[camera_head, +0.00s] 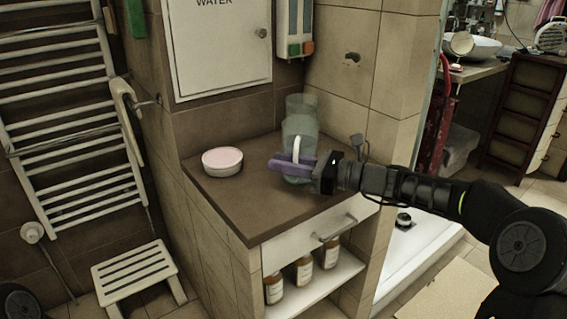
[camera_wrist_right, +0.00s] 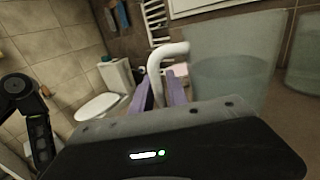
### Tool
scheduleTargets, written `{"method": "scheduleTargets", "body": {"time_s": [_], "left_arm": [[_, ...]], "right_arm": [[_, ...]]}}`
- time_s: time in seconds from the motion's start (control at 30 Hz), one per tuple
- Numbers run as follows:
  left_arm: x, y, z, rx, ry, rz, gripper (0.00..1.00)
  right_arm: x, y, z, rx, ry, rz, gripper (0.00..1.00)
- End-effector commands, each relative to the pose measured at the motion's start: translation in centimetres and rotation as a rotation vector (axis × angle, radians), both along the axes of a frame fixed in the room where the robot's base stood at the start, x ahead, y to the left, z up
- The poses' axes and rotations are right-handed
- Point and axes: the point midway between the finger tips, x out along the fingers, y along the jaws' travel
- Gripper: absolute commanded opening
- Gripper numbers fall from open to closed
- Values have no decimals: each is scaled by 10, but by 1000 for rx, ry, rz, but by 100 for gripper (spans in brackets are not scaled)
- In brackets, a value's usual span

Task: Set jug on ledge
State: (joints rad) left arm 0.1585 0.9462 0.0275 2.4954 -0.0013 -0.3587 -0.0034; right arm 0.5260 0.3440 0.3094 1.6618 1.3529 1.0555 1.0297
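A translucent greenish jug (camera_head: 300,129) with a white handle stands upright at the brown ledge top (camera_head: 250,215). Whether its base touches the ledge is hard to tell. My right gripper (camera_head: 290,164) reaches in from the right with its purple fingers at the handle. In the right wrist view the jug (camera_wrist_right: 226,65) is at the right of the fingers (camera_wrist_right: 165,92), and its white handle runs down between them. The fingers look shut on the handle. They hide part of the jug's lower body in the head view. My left gripper is not in view.
A round tin with a pink top (camera_head: 222,161) sits left of the jug. Another translucent vessel (camera_wrist_right: 304,58) shows at the right edge of the wrist view. A white cabinet (camera_head: 220,45) hangs above. The front of the ledge is clear.

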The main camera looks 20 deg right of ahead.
Motion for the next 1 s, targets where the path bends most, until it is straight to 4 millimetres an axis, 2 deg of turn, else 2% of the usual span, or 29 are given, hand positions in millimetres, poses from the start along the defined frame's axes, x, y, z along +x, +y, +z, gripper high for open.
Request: {"method": "scheduleTargets", "body": {"time_s": [0.13,0.4,0.53,0.67,1.0], "left_arm": [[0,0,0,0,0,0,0],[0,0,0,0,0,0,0],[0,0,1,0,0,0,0],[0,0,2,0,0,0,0],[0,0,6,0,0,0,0]], "right_arm": [[0,0,0,0,0,0,32],[0,-1,0,0,0,0,32],[-4,-7,1,-1,0,-2,32],[-13,-21,1,-1,1,-3,32],[-52,-76,1,-1,1,-2,32]]}}
